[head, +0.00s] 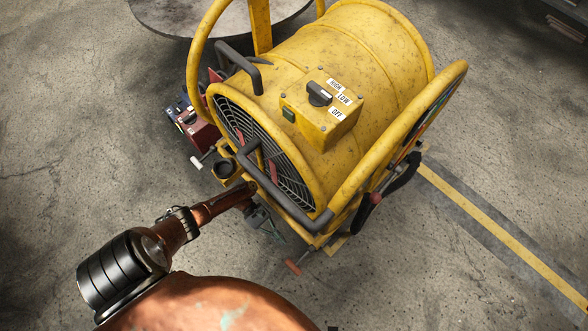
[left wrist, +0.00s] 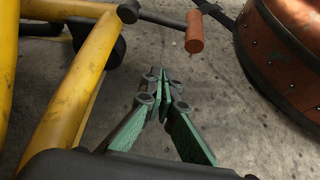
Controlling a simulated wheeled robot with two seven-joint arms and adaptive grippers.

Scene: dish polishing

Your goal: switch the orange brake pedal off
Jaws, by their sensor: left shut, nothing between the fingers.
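The orange brake pedal (head: 292,267) is a short orange cylinder on a dark rod, low at the near side of the yellow drum fan (head: 345,60). In the left wrist view the pedal (left wrist: 194,32) is at the top, up and right of my fingertips. My left gripper (left wrist: 162,84) is shut and empty, with green finger pads, and a gap shows between it and the pedal. In the head view my left gripper (head: 270,225) is small and dark beside the fan's base, left of the pedal, partly hidden behind a copper pipe.
A large copper vessel (head: 215,303) with a pipe fills the bottom of the head view; a copper body (left wrist: 296,35) is close at right in the wrist view. Yellow fan tubing (left wrist: 68,95) stands left. A red box (head: 196,130) is behind.

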